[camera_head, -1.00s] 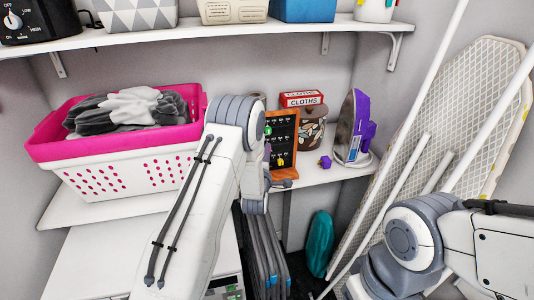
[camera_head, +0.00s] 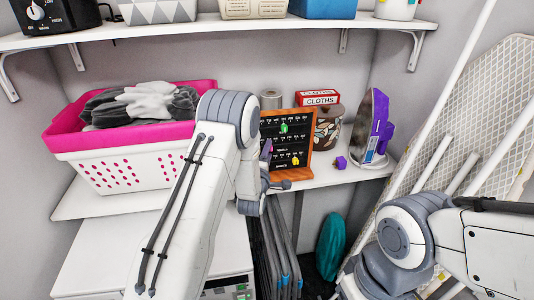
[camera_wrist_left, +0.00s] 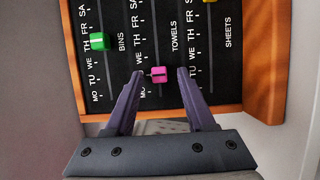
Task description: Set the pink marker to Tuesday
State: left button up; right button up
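The black weekday board (camera_head: 280,146), with an orange wooden frame, leans on the lower shelf. In the left wrist view, the pink marker (camera_wrist_left: 158,74) sits on the TOWELS row, about level with TU. My left gripper (camera_wrist_left: 160,79) is open, one finger on each side of the pink marker, with a visible gap on both sides. I cannot tell the depth between fingertips and board. The head view hides the pink marker behind my left gripper (camera_head: 266,150). A green marker (camera_wrist_left: 98,41) sits on the BINS row, near TH. My right gripper is out of view.
A yellow marker (camera_head: 295,160) is lower on the board. Right of the board are a patterned canister (camera_head: 327,132), a red CLOTHS box (camera_head: 318,98), a purple knob-like block (camera_head: 340,162) and an upright iron (camera_head: 371,128). A pink-and-white laundry basket (camera_head: 125,165) stands left.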

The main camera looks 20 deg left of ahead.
pick_arm(q)
jog(key=shift+d, duration=0.1)
jog(key=s+d+b, duration=0.1)
jog(key=s+b, duration=0.3)
jog(key=s, duration=0.6)
jog(key=shift+s, duration=0.15)
jog(key=shift+d, duration=0.15)
